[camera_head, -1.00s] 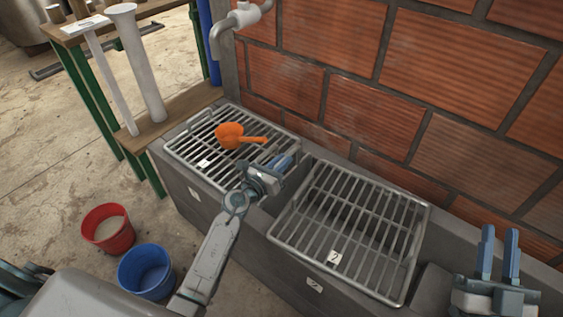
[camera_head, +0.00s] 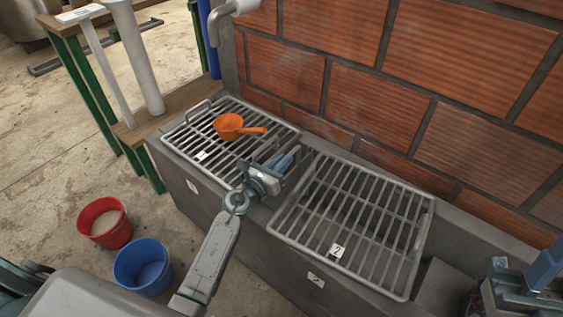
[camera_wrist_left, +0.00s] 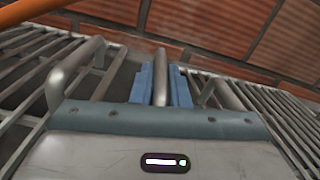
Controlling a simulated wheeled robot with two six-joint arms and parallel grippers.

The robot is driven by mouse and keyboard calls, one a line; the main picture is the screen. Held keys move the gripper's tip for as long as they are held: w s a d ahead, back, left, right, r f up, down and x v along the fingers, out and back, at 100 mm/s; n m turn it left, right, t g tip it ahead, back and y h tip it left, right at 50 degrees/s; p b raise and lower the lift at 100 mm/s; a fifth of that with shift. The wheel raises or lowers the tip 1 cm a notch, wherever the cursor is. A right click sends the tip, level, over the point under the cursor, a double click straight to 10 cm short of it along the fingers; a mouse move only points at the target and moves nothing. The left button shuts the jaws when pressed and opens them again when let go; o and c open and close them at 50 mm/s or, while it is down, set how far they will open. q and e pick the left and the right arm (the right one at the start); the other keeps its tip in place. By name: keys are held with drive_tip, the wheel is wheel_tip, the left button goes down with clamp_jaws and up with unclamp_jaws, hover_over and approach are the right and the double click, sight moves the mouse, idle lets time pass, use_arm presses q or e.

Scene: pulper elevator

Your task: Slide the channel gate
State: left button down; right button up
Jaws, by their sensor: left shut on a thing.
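My left gripper (camera_head: 285,165) is between the two metal grates over the concrete channel. In the left wrist view its blue fingers (camera_wrist_left: 160,85) are shut on an upright grey metal bar (camera_wrist_left: 161,62). The bar looks like a handle, but I cannot tell if it belongs to the channel gate. No gate plate shows clearly; my gripper and arm hide the gap there. Curved metal grate handles (camera_wrist_left: 75,72) rise beside the fingers. My right gripper (camera_head: 535,275) is at the lower right edge, partly cut off, and its opening cannot be made out.
An orange scoop (camera_head: 229,127) lies on the left grate (camera_head: 200,155). The right grate (camera_head: 345,215) is empty. A brick wall (camera_head: 365,95) stands close behind. A red bucket (camera_head: 105,240) and a blue bucket (camera_head: 142,287) stand on the floor. A tap (camera_head: 216,25) hangs above.

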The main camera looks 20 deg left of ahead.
use_arm(q)
drive_tip(key=shift+s+f, duration=0.15)
drive_tip(key=shift+f, duration=0.15)
drive_tip(key=c, duration=1.5)
unclamp_jaws()
drive_tip(key=shift+d, duration=0.1)
drive_tip(key=shift+o, duration=0.2)
drive_tip(key=v, duration=1)
drive_tip(key=shift+s+r, duration=0.1)
drive_tip(key=shift+s, duration=0.2)
drive_tip(key=shift+s, duration=0.1)
